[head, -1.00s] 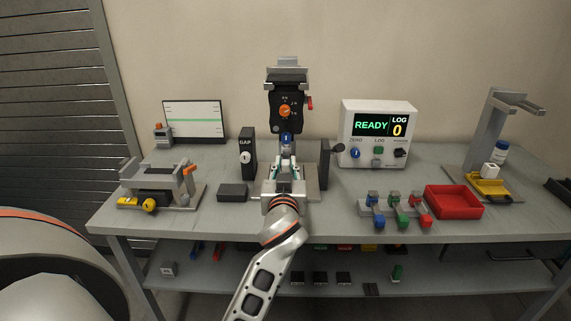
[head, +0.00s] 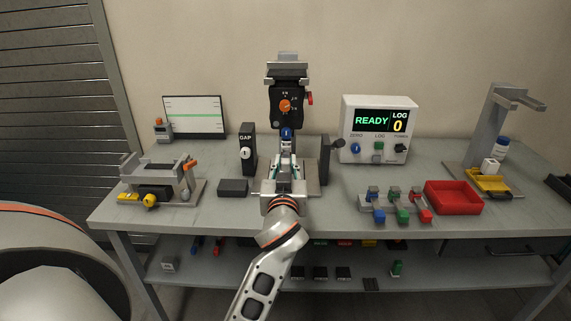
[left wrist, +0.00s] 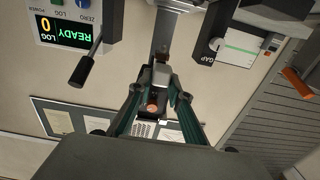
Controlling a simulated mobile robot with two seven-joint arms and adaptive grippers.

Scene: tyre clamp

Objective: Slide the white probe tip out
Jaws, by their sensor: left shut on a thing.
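The white probe tip (head: 286,158) shows as a small pale piece below the blue part (head: 287,134) of the tall clamp stand (head: 287,104). My left gripper (head: 285,168) is in front of the stand, low over its base, and is shut on the probe tip. In the left wrist view, the teal fingers of my left gripper (left wrist: 157,92) close on a small pale piece, with a reddish round spot near it. The fingers hide most of the tip, so I cannot tell whether it still touches its seat. My right gripper is not in view.
The black GAP block (head: 248,150) stands close left of the gripper, and a dark upright plate with a lever (head: 338,143) close right. The READY display box (head: 379,130), colored clamps (head: 397,207) and red tray (head: 453,197) are further right. A fixture (head: 160,182) is at left.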

